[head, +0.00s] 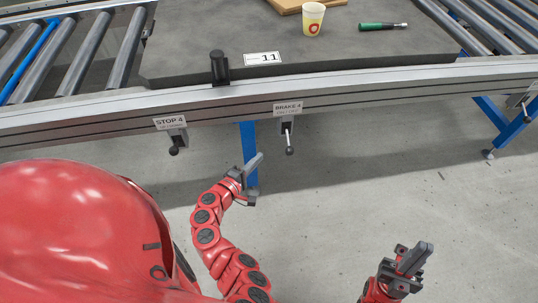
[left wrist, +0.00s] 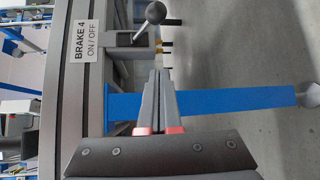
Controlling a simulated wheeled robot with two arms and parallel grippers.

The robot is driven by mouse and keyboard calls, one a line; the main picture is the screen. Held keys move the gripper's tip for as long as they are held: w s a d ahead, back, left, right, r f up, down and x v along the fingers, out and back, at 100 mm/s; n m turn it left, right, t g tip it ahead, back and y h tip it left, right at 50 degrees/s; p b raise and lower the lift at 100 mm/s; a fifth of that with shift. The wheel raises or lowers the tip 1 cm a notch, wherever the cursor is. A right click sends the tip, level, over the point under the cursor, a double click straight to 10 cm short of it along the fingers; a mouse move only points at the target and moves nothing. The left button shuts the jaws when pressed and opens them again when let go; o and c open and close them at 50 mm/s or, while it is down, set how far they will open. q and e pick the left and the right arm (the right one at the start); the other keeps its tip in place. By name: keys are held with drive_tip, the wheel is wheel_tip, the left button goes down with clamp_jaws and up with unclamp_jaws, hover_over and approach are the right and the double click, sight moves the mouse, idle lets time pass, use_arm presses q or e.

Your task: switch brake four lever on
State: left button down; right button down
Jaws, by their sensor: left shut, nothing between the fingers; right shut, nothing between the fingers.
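The brake four lever (head: 289,140) is a short metal rod with a dark ball knob, under the BRAKE 4 label (head: 288,108) on the conveyor's front rail. In the head view its knob hangs down. In the left wrist view its dark knob (left wrist: 155,12) shows at the top, beyond my fingertips, beside the BRAKE 4 ON/OFF label (left wrist: 85,40). My left gripper (head: 256,162) is shut and empty, below and left of the lever, apart from it in the head view. My right gripper (head: 418,257) is shut and empty, low at the right, away from the rail.
A STOP 4 lever (head: 174,150) hangs left on the same rail. A blue support leg (head: 248,140) stands behind my left gripper. On the grey board (head: 200,50) are a cup (head: 313,18) and a green-handled tool (head: 381,26).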

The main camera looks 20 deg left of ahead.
use_arm(q)
drive_tip(key=w+d+b, duration=0.2)
drive_tip(key=w+d, duration=0.3)
drive_tip(key=w, duration=0.2)
drive_tip(key=shift+f, duration=0.3)
idle(0.3)
drive_tip(key=r+n+g+p, duration=0.1)
drive_tip(key=r+g+p, duration=0.1)
drive_tip(key=p, duration=0.6)
drive_tip(key=r+n+g+h+p, duration=0.1)
drive_tip(key=g+p, duration=0.1)
drive_tip(key=p, duration=0.6)
drive_tip(key=d+r+n+g+p, duration=0.1)
drive_tip(key=r+n+g+p, duration=0.1)
drive_tip(key=p, duration=0.6)
drive_tip(key=shift+s+r+g+h, duration=0.3)
drive_tip(key=shift+s+h, duration=0.05)
drive_tip(key=shift+h, duration=0.05)
drive_tip(key=shift+a+r, duration=0.1)
